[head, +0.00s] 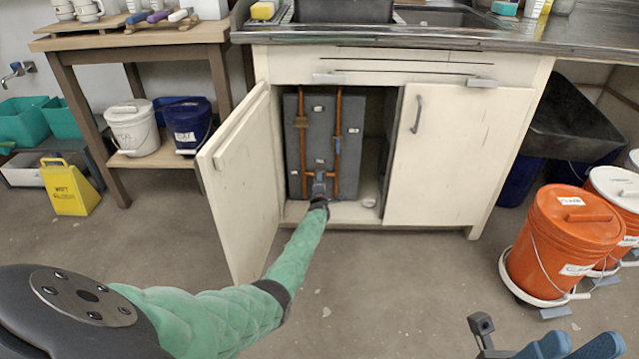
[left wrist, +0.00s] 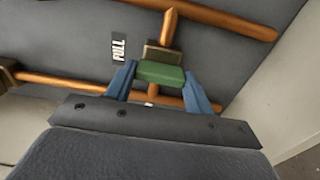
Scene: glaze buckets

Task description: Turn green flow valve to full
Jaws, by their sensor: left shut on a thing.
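The green flow valve handle (left wrist: 161,73) sits between the two blue fingers of my left gripper (left wrist: 161,88) in the left wrist view, and the gripper is shut on it. A small FULL label (left wrist: 119,49) is on the grey panel just left of the handle. In the head view my left gripper (head: 319,185) reaches into the open cabinet at the copper pipes (head: 336,130), low on the grey panel (head: 317,110). The handle is hidden there by the gripper. My right gripper (head: 482,335) shows at the lower right, away from the cabinet; its finger gap is unclear.
The left cabinet door (head: 240,180) stands open beside my left arm; the right door (head: 455,155) is closed. Orange buckets (head: 560,245) stand on the floor at the right. The floor before the cabinet is clear.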

